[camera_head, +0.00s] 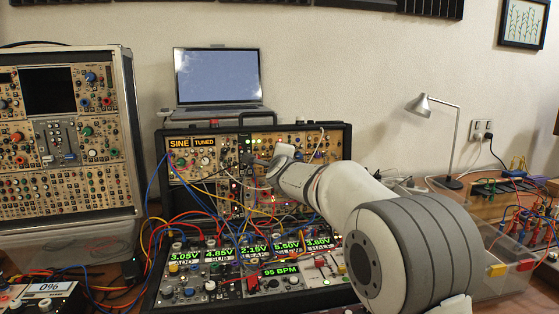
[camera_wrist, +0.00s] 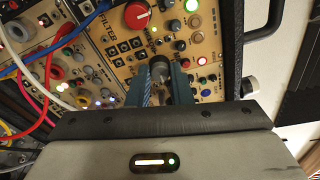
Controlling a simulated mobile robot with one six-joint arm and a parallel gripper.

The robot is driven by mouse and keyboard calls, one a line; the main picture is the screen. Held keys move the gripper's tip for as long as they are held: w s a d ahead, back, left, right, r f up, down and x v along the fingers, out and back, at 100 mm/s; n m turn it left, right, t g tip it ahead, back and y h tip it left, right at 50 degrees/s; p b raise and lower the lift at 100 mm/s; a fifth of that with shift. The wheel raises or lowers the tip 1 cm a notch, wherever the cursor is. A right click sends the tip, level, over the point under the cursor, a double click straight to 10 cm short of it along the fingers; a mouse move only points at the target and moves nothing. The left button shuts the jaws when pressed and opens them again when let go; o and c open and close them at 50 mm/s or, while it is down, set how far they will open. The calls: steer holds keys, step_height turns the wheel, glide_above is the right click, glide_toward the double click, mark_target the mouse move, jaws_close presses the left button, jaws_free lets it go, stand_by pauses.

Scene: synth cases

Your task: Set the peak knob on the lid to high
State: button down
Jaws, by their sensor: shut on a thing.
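The lid is an upright case (camera_head: 342,142) with tan module panels, behind the lower synth panel. In the wrist view, my gripper (camera_wrist: 160,76) has its two blue fingers closed around a dark round knob (camera_wrist: 159,67) on a tan panel lettered FILTER. The fingers hide the knob's sides. I cannot read its label, its pointer or any high mark, so its setting is unclear. In the head view, my arm reaches in from the lower right. My gripper (camera_head: 262,161) is at the middle of the lid, small and partly hidden among cables.
A large red knob (camera_wrist: 136,14) and several small knobs and buttons sit close around the fingers. Patch cables, such as a red one (camera_wrist: 42,85), hang left of them. A laptop (camera_head: 216,77) stands behind the lid. A lamp (camera_head: 452,140) stands at right.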

steer(key=c, duration=1.3)
jaws_free()
steer(key=v, duration=0.7)
steer(key=shift+s, duration=0.35)
steer(key=shift+d, duration=0.1)
